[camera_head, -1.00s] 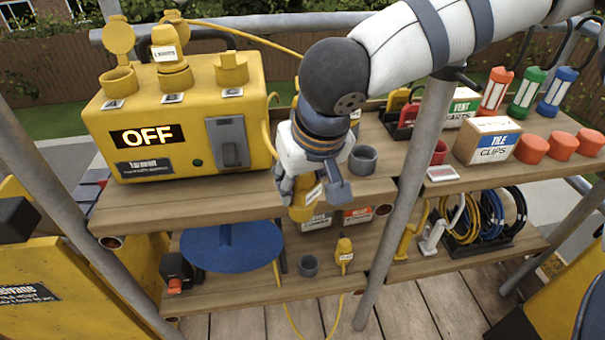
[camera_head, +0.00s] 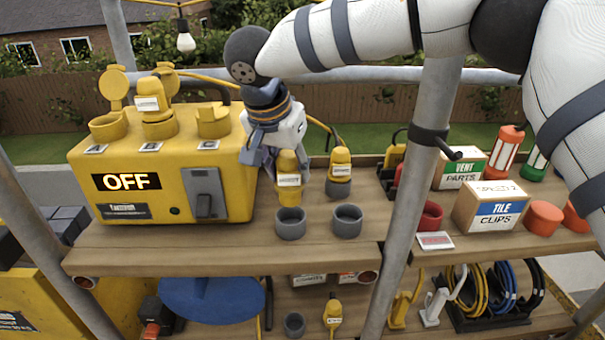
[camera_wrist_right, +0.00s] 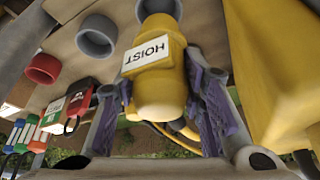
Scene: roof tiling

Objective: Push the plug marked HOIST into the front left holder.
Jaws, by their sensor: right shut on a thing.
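The yellow plug marked HOIST (camera_wrist_right: 157,68) is held upright in my right gripper (camera_head: 275,155). It also shows in the head view (camera_head: 289,170), its label facing front. The fingers (camera_wrist_right: 185,95) are shut around its upper body. The holder's rim shows around the plug's end at the top of the wrist view (camera_wrist_right: 160,12). My left gripper is not in view.
The grey front right holder (camera_head: 347,222) is empty. Another yellow plug (camera_head: 340,165) stands in the holder behind it. The yellow power box (camera_head: 160,175) reading OFF stands close to the left. A scaffold pole (camera_head: 420,170) rises to the right. The shelf front is clear.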

